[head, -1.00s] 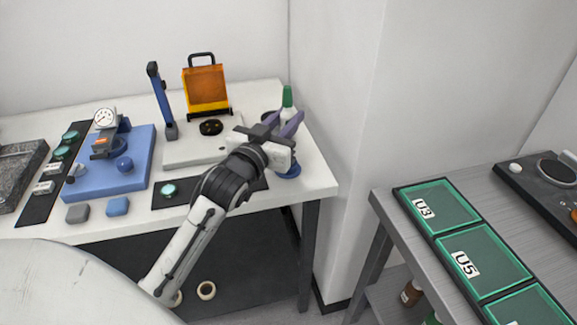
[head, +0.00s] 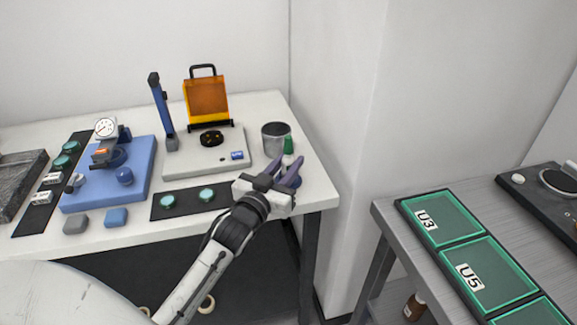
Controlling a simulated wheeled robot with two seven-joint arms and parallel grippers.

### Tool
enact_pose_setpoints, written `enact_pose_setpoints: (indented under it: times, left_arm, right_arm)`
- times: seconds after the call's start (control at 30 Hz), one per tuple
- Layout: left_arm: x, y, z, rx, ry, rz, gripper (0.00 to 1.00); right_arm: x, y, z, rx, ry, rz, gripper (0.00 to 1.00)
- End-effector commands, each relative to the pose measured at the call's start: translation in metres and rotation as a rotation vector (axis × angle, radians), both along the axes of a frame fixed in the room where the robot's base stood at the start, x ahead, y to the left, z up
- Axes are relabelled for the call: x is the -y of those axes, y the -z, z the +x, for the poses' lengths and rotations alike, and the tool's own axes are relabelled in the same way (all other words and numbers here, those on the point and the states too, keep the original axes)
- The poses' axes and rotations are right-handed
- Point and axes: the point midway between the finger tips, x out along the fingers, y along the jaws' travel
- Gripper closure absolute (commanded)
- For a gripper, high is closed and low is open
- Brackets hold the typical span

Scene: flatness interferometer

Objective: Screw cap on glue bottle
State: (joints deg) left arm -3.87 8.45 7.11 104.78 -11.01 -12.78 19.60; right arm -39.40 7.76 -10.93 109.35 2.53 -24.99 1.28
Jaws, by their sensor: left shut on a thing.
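The gripper's purple fingers and pale body hide the lower part of the bottle. I cannot tell whether its base touches the table or a holder. I cannot make out a separate cap. My right gripper is not in view.
A grey metal cup (head: 276,139) stands just behind the bottle. The table's right edge is close. A grey side bench (head: 385,212) stands at right.

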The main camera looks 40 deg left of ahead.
Motion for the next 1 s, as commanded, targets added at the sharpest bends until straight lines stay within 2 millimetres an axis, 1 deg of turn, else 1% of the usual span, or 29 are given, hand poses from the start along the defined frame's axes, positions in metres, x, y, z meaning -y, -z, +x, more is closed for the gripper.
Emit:
enact_pose_setpoints:
  times: [0.07,0.33,0.47,0.5,0.57,0.6,0.83,0.93,1.0]
  left_arm:
    - [0.0002,0.0055,-0.0001,0.001,0.000,-0.001,1.00]
    - [0.0003,0.0057,0.0000,0.002,0.001,-0.001,1.00]
    - [0.0002,0.0101,0.0000,0.001,0.000,-0.001,1.00]
    - [0.0002,0.0090,0.0000,0.001,0.000,0.000,0.69]
    - [0.0002,0.0089,0.0000,0.001,0.000,0.000,0.59]
    - [0.0002,0.0088,0.0000,0.001,0.000,0.000,0.57]
    - [0.0003,0.0084,0.0000,0.002,0.001,0.000,0.57]
    - [0.0003,0.0034,0.0000,0.003,0.001,0.000,0.57]
    - [0.0017,0.0067,-0.0073,0.000,0.001,-0.001,0.57]
  right_arm:
    - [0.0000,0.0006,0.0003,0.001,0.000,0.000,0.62]
    - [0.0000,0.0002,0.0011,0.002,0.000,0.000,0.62]
    - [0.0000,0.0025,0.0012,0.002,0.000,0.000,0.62]
    - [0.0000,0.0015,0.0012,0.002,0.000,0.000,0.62]
    - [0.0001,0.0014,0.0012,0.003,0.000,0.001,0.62]
    - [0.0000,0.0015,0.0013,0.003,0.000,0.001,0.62]
    - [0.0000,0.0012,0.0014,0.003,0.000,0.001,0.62]
    - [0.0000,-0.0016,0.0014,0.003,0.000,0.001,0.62]
    - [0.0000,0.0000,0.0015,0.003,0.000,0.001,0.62]
